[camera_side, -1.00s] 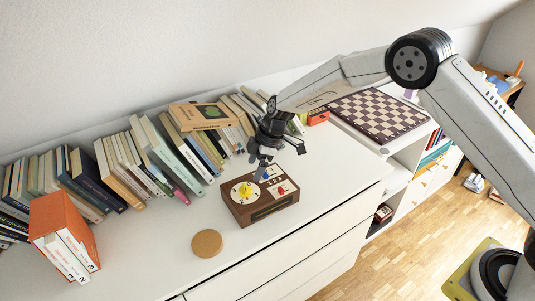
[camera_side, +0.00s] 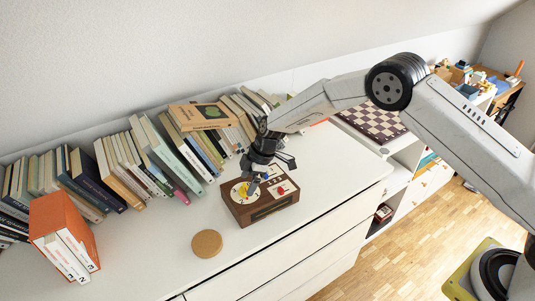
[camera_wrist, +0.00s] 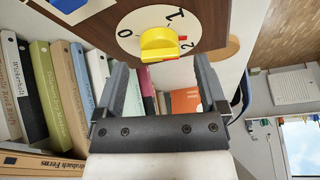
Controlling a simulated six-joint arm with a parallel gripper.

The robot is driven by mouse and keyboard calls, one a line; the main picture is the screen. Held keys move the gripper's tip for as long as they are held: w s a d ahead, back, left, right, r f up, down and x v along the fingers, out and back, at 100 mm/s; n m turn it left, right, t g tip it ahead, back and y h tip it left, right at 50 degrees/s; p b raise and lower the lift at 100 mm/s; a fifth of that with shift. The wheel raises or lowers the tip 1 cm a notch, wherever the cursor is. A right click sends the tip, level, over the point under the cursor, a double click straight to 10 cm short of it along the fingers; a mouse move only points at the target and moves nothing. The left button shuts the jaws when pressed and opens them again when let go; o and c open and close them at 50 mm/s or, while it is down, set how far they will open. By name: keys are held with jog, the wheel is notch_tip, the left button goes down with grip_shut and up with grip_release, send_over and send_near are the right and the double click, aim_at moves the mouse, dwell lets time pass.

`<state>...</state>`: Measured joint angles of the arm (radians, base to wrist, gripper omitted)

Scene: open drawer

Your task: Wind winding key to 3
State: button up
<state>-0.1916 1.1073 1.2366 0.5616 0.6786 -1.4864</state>
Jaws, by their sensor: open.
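The winding key (camera_wrist: 160,42) is a yellow knob on a white round dial (camera_wrist: 128,28). The numbers 0, 1 and 2 show on the dial in the wrist view; a 3 is not readable there. A red mark beside the knob lies between the 1 and the 2. The dial sits on a brown wooden box (camera_side: 262,208) on the white dresser. My gripper (camera_wrist: 160,82) is open, with its two fingers apart on either side below the knob, not closed on it. In the side view my gripper (camera_side: 250,183) hangs over the dial and partly hides the knob.
A round cork disc (camera_side: 207,243) lies left of the box. An orange book box (camera_side: 62,232) stands farther left. Several books (camera_side: 165,155) lean along the wall behind. A chessboard (camera_side: 372,124) lies to the right. The dresser top right of the box is clear.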

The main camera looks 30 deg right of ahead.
jog(key=shift+x, duration=1.05)
grip_shut()
